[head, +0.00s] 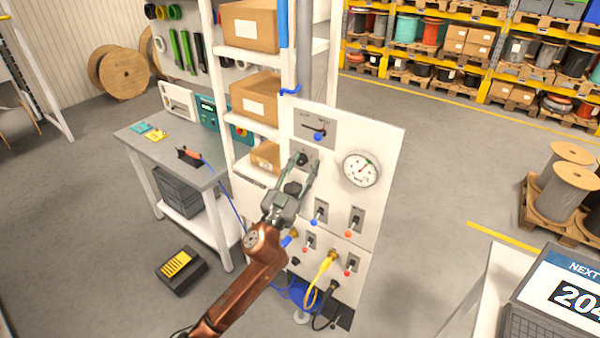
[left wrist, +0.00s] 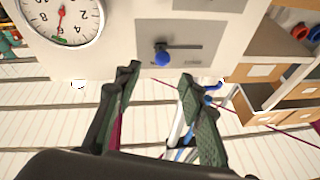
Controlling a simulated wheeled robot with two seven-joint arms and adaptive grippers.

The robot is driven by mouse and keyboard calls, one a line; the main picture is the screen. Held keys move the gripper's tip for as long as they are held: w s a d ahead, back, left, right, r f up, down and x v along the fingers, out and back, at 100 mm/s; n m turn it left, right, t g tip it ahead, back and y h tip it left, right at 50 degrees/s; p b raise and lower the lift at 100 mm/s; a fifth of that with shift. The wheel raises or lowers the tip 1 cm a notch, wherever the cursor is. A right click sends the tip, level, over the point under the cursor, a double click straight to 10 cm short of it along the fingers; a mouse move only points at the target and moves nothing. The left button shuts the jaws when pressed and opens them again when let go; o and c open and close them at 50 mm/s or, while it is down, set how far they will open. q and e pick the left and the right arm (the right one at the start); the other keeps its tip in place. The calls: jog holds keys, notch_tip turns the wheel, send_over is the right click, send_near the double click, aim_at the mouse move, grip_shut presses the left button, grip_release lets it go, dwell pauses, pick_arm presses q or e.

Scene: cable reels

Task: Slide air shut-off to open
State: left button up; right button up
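The air shut-off slider is a blue knob (head: 319,136) on a grey plate (head: 327,122) near the top of the white panel (head: 385,140). In the left wrist view the blue knob (left wrist: 162,58) sits at the left end of a dark horizontal slot (left wrist: 186,46). In the head view it is at the slot's right end. Labels on the plate are too small to read. My left gripper (head: 306,160) is open and empty, just below the knob in the head view. In the left wrist view its fingertips (left wrist: 160,76) stand either side of the knob, apart from it. My right gripper is not in view.
A round gauge (head: 361,169) is right of the gripper. Several small levers, including one with a blue tip (head: 319,214), and a yellow cable (head: 325,268) are lower on the panel. A shelf with boxes (head: 255,97) and a workbench (head: 165,145) stand to the left.

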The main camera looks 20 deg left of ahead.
pick_arm(q)
jog(key=shift+v, duration=1.6)
